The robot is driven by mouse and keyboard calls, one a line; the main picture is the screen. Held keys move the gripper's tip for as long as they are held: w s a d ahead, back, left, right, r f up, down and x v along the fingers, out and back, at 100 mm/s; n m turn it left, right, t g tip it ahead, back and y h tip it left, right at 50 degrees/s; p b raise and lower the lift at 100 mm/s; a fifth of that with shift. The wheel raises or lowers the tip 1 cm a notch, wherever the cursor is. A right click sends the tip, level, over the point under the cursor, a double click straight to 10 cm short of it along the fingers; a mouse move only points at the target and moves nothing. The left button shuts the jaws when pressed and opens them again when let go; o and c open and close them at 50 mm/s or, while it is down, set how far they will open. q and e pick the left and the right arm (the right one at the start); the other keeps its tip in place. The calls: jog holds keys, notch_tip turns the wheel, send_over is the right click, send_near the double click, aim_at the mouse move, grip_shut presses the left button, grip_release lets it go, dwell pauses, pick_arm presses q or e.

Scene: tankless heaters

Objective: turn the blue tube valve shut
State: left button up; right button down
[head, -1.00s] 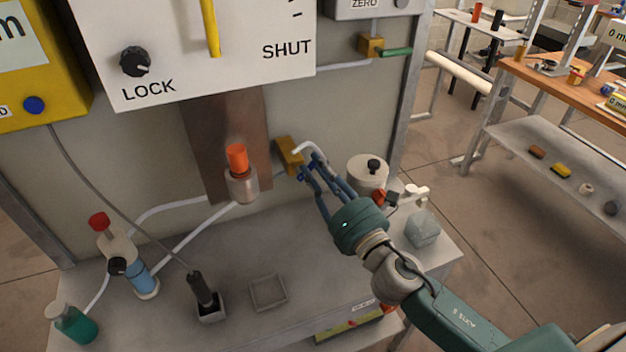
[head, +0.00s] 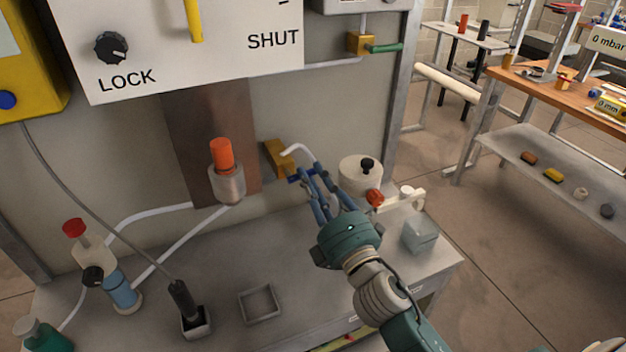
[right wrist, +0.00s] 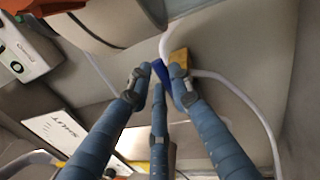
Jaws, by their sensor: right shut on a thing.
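The blue tube valve shows as a brass block (head: 279,158) on the panel, with a small blue handle (head: 293,178) at its lower right and a white tube curving away. My right gripper (head: 306,177) reaches it from the lower right, its fingers shut on the blue handle. In the right wrist view the blue handle (right wrist: 160,72) lies between the fingertips (right wrist: 160,79), beside the brass block (right wrist: 178,60). The fingers hide part of the handle, so its exact angle is hard to tell. My left gripper is not in view.
A white pot (head: 358,176) with a black knob and a red-knobbed white fitting (head: 398,198) stand close to my right gripper. An orange-topped cylinder (head: 226,172) is left of the valve. A square tray (head: 246,311) sits on the bench. Another valve with a green handle (head: 384,48) is higher up.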

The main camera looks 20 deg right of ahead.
jog(key=shift+f, duration=0.1)
dwell(0.4)
jog(key=c, duration=1.6)
grip_release()
jog(key=shift+o, duration=0.2)
jog(key=s+f, duration=0.2)
jog(key=s, duration=1)
jog(key=shift+d, duration=0.3)
jog(key=shift+f, duration=0.2)
